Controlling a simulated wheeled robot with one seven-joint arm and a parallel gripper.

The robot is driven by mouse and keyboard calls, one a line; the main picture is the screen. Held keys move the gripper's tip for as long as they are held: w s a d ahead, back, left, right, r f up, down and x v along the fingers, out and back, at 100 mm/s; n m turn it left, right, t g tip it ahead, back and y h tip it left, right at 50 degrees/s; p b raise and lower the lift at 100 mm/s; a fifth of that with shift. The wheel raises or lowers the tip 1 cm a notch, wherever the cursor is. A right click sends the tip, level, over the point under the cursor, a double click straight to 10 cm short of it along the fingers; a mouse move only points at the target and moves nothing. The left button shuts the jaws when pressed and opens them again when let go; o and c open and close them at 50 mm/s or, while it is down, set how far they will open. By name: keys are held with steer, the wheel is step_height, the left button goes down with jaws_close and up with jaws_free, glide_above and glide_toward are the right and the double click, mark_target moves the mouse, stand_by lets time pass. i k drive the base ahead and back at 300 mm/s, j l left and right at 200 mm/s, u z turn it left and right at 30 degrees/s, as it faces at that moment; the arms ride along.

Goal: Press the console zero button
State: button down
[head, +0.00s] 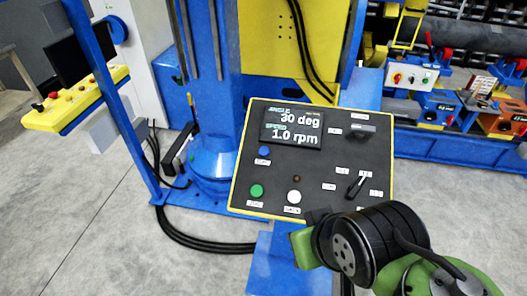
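The console (245,132) is a dark panel with a yellow edge in the middle of the head view. Its screen (291,127) reads 30 deg and 1.0 rpm. It carries a blue button (264,152), a green button (257,190) and a white button (294,196); their labels are too small to read, so I cannot tell which is zero. A small brown lamp (297,178), a black rotary switch (355,187) and a dark knob (360,131) are also on it. My arm's end is at the panel's lower right corner; its fingers cannot be made out.
A yellow control box (75,100) on a blue post stands at the left. A blue column (213,110) rises behind the console, with black cables (200,240) on the floor. Blue and orange machines (440,107) stand at the back right. The grey floor at lower left is clear.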

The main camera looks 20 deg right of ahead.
mark_target(265, 150)
steer(key=i+j, duration=0.15)
steer(key=j, duration=0.2)
steer(key=i+j+z, duration=0.15)
steer(key=j, duration=0.2)
steer(key=i+j, duration=0.2)
steer(key=j, duration=0.15)
steer(key=i+j+z, duration=0.15)
steer(key=j, duration=0.2)
steer(key=i+j, duration=0.15)
steer(key=j, duration=0.2)
